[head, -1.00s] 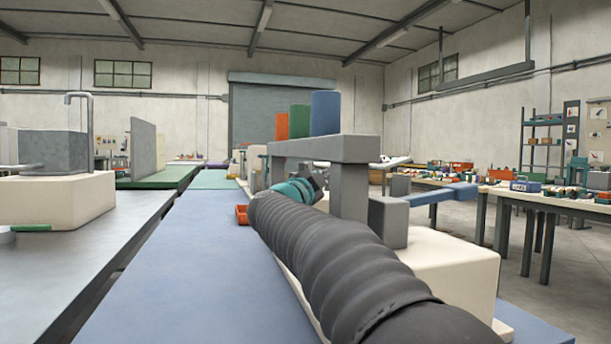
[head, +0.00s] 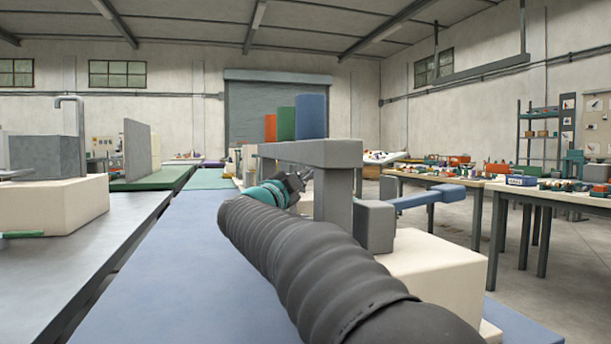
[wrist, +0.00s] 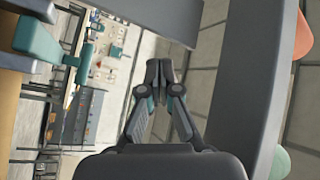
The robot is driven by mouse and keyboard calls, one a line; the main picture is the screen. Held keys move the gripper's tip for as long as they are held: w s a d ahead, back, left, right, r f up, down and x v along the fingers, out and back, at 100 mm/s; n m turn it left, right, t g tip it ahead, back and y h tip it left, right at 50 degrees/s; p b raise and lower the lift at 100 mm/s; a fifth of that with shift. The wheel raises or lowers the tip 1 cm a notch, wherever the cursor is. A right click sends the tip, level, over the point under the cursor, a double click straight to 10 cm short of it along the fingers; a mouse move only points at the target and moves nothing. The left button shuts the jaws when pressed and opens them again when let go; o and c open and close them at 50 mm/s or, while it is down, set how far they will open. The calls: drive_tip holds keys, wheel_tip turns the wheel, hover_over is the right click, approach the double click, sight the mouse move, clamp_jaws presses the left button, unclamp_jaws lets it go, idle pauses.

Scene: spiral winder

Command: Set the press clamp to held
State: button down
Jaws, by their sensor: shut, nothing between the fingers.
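A grey press frame stands on a cream base (head: 435,270) on the blue bench top. Its horizontal beam (head: 300,153) rests on an upright post. A grey block (head: 374,226) beside the post carries a blue lever (head: 432,198) that sticks out to the right; this looks like the clamp handle. My gripper (head: 303,178) is below the beam, left of the post, small and partly covered by my arm. In the wrist view my gripper (wrist: 157,75) is shut and empty, with a grey beam (wrist: 245,80) close on its right. No contact is visible.
Red, green and blue cylinders (head: 311,117) stand on the beam. A second cream base with a grey block (head: 45,155) and bent pipe stands at left on a grey bench. Tables with small parts (head: 540,190) are at right. The blue bench top (head: 160,260) is clear at left.

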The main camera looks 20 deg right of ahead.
drive_tip(key=shift+a+f+p, duration=0.1)
drive_tip(key=shift+a+p, duration=0.2)
drive_tip(key=shift+a, duration=1.05)
drive_tip(key=a+p, duration=0.1)
drive_tip(key=a, duration=0.4)
drive_tip(key=shift+p, duration=0.3)
